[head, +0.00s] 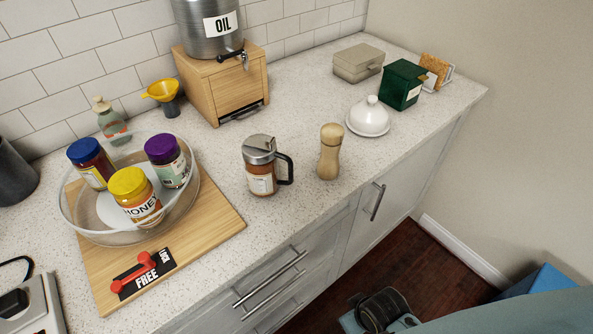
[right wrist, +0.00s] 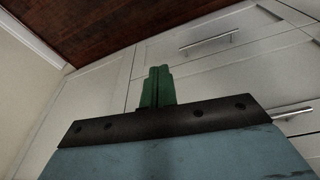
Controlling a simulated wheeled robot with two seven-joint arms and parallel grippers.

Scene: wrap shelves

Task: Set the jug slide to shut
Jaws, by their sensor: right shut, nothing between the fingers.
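The jug (head: 262,172) stands upright on the counter in the head view, with a metal lid (head: 259,148), a black handle on its right and a white label over amber contents. The slide on its lid is too small to read as open or shut. My right gripper (right wrist: 158,72) shows in the right wrist view as green fingers, shut and empty, in front of the cabinet fronts and away from the jug. My left gripper is not in view.
A wooden pepper mill (head: 330,152) stands right of the jug, with a white domed dish (head: 368,117) beyond. Left is a wooden board (head: 220,218) bearing a glass bowl with jars. An oil dispenser (head: 210,35) on a wooden box (head: 223,85) stands behind. Counter before the jug is clear.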

